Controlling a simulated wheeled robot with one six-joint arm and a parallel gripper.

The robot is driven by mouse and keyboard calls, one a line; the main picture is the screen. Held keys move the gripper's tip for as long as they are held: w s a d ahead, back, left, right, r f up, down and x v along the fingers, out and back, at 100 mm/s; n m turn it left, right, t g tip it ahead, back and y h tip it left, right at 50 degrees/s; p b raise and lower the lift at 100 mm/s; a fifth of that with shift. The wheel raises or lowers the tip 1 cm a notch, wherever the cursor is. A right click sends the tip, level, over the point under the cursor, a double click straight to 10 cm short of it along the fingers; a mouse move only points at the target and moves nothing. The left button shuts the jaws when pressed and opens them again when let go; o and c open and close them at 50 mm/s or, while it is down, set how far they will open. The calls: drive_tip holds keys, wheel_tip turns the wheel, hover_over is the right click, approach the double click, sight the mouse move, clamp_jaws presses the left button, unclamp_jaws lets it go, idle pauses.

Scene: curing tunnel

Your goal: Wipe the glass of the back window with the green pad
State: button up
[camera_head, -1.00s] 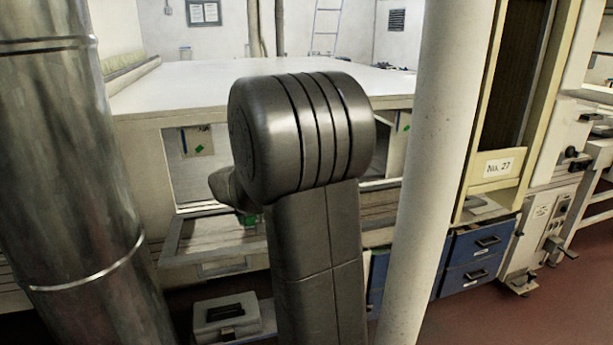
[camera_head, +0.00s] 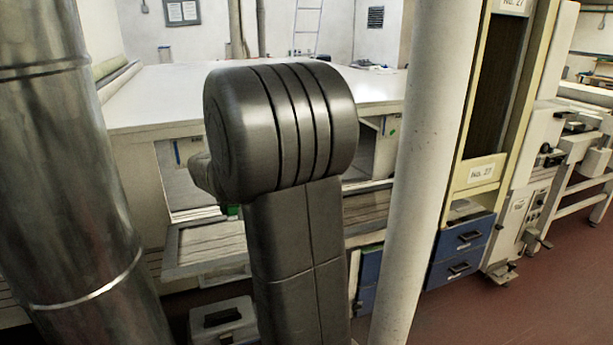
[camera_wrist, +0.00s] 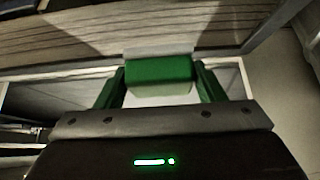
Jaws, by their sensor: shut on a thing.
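The green pad (camera_wrist: 160,70) shows in the wrist view, with a pale grey strip along its far side. My gripper (camera_wrist: 160,82) is shut on it, one green finger at each side. Beyond the pad is a grooved, wood-like surface; below it is a pale frame edge (camera_wrist: 70,74). I cannot tell whether the pad touches anything. In the head view my arm hides most of the gripper, and only a small green bit shows at its left. A pale-framed opening (camera_head: 182,190) stands behind the arm, partly hidden. I cannot make out the back window's glass for certain.
A thick metal pipe (camera_head: 75,170) stands close at left and a white post (camera_head: 430,150) at right of my arm. A wide pale tabletop (camera_head: 160,95) lies behind. Blue drawers (camera_head: 465,250) stand at right, with open red floor (camera_head: 560,290) beyond.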

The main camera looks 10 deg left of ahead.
drive_tip(key=shift+r+p, duration=0.35)
drive_tip(key=shift+r, duration=0.45)
